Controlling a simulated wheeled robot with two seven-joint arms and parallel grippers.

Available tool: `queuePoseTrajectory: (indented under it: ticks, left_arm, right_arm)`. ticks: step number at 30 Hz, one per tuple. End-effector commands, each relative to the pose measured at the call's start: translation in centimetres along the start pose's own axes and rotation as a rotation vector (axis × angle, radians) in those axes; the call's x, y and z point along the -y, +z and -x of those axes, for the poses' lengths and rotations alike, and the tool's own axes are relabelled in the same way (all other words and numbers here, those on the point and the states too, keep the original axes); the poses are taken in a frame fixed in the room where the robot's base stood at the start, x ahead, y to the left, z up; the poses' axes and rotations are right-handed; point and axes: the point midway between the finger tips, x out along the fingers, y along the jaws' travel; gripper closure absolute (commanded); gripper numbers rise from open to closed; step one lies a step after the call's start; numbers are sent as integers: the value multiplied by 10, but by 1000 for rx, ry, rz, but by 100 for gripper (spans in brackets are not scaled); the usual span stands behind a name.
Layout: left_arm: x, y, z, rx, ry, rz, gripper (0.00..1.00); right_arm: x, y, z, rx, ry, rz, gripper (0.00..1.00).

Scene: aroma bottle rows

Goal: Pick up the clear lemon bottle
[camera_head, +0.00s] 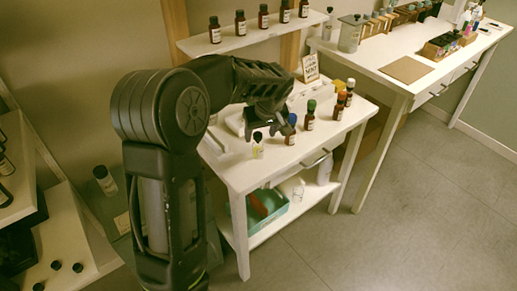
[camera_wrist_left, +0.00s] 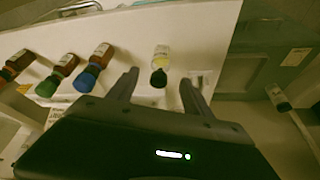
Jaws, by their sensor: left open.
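The clear lemon bottle (camera_head: 257,147) is small, with pale yellow contents and a dark cap. It stands near the left front of the white table. My left gripper (camera_head: 267,128) is above the table, close to this bottle in the picture. In the left wrist view, the gripper (camera_wrist_left: 158,82) has its two fingers apart, with nothing held. The lemon bottle (camera_wrist_left: 161,57) shows in the gap beyond the fingertips, its dark cap toward me. I cannot tell the exact distance. My right gripper is in neither view.
A blue-capped amber bottle (camera_head: 291,130) stands just right of the lemon bottle; it also shows in the left wrist view (camera_wrist_left: 88,77). A green-capped bottle (camera_head: 310,115) and others continue the row. A raised shelf (camera_head: 240,43) holds several dark-capped bottles behind. The white table (camera_head: 245,176) has bare space in front.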

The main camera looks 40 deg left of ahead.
Motion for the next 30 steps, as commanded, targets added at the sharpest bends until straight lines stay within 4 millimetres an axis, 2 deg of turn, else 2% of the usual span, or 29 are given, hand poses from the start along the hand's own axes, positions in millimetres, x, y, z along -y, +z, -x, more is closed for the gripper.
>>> queuePoseTrajectory:
  ticks: [3,14,24,30]
  left_arm:
    - [1,0,-10,1,-1,0,41]
    - [0,0,-14,1,-1,-1,41]
    - [0,-3,-58,2,-1,-1,41]
    - [-1,-3,-63,1,1,-1,41]
  right_arm:
    - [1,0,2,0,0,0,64]
    - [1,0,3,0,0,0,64]
    - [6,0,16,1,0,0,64]
    - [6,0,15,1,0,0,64]
